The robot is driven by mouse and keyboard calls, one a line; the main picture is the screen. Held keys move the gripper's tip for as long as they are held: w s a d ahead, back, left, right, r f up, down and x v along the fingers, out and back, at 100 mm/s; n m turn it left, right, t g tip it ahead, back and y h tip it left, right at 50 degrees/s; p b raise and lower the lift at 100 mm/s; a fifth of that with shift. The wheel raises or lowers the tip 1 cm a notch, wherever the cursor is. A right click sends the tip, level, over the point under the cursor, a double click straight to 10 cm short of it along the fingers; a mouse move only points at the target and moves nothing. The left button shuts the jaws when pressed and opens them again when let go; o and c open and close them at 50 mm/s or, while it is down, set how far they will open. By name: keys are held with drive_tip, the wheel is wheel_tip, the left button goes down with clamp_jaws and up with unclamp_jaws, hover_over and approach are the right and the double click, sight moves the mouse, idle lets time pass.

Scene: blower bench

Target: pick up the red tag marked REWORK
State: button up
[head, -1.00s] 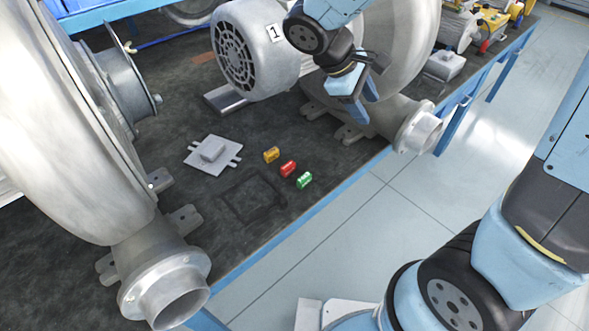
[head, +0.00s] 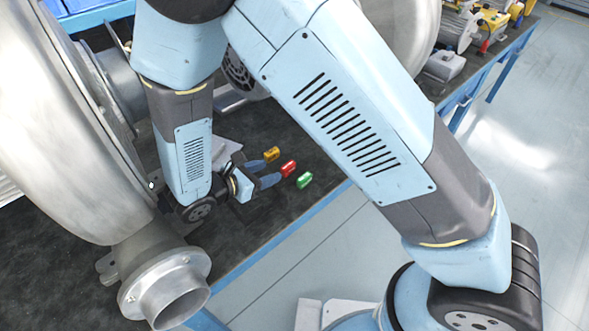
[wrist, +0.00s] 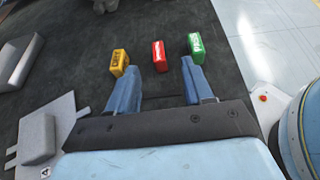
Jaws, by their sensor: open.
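The red tag (head: 288,168) stands on the dark bench mat between a yellow tag (head: 271,154) and a green tag (head: 304,180). In the wrist view the red tag (wrist: 158,56) lies ahead of the gap between my fingers, with light lettering too small to read. My gripper (head: 273,171) is open and empty, low over the mat, its fingers pointing toward the tags. In the wrist view, the left fingertip of my gripper (wrist: 175,72) is close to the yellow tag (wrist: 119,63) and the right one is close to the green tag (wrist: 195,44). I cannot tell whether they touch.
A large grey blower housing (head: 60,130) with a flanged outlet (head: 165,283) stands at the left. A grey plate with a raised block (wrist: 38,135) lies left of my gripper. The blue bench edge (head: 270,240) runs along the near right side.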

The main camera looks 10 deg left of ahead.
sight(285, 167)
drive_tip(key=shift+s+a+f+n, duration=0.2)
drive_tip(key=shift+a+f+n, duration=0.1)
drive_tip(key=shift+f, duration=0.2)
drive_tip(key=shift+x, duration=3.7)
drive_tip(key=shift+a, duration=0.1)
drive_tip(key=shift+c, duration=0.4)
clamp_jaws()
